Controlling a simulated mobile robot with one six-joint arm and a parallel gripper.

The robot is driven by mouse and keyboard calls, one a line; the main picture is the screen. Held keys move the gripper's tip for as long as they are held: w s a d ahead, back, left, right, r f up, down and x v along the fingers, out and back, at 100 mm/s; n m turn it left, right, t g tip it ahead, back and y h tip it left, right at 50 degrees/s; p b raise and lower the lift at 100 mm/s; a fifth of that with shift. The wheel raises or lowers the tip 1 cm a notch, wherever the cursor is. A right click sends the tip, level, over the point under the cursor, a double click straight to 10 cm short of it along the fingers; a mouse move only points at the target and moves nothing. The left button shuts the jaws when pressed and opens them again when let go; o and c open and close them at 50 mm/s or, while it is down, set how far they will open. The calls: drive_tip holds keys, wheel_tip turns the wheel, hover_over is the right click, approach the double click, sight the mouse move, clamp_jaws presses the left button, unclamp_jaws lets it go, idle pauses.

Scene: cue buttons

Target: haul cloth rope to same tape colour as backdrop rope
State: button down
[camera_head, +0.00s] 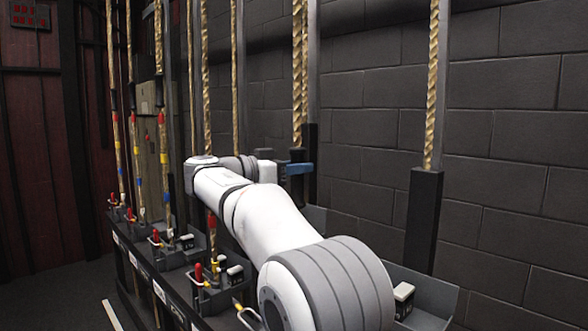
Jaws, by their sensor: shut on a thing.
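Several tan twisted ropes hang in a row along the wall. Three ropes at the left carry red, yellow and blue tape bands: the far rope (113,70), the one beside it (135,150) and a nearer one (162,140). I cannot tell which is the cloth or the backdrop rope; the labels (159,291) are too small to read. My gripper (291,167) is shut at the thick rope (299,65) in the middle, beside a blue piece. My own wrist and arm hide most of the grip and the lower rope.
A dark rail with red-handled rope locks (198,275) runs along the wall, partly behind my arm. Floor at lower left is mostly clear.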

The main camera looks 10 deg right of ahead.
wheel_tip(320, 180, down, 10)
drive_tip(key=b, duration=0.7)
drive_tip(key=shift+b, duration=0.35)
drive_tip(key=shift+r, duration=0.1)
drive_tip(key=c, duration=1.1)
unclamp_jaws()
drive_tip(key=shift+s, duration=0.1)
drive_tip(key=shift+c, duration=0.2)
drive_tip(key=v, duration=0.7)
drive_tip(key=shift+a+p, duration=0.35)
drive_tip(key=shift+s, duration=0.1)
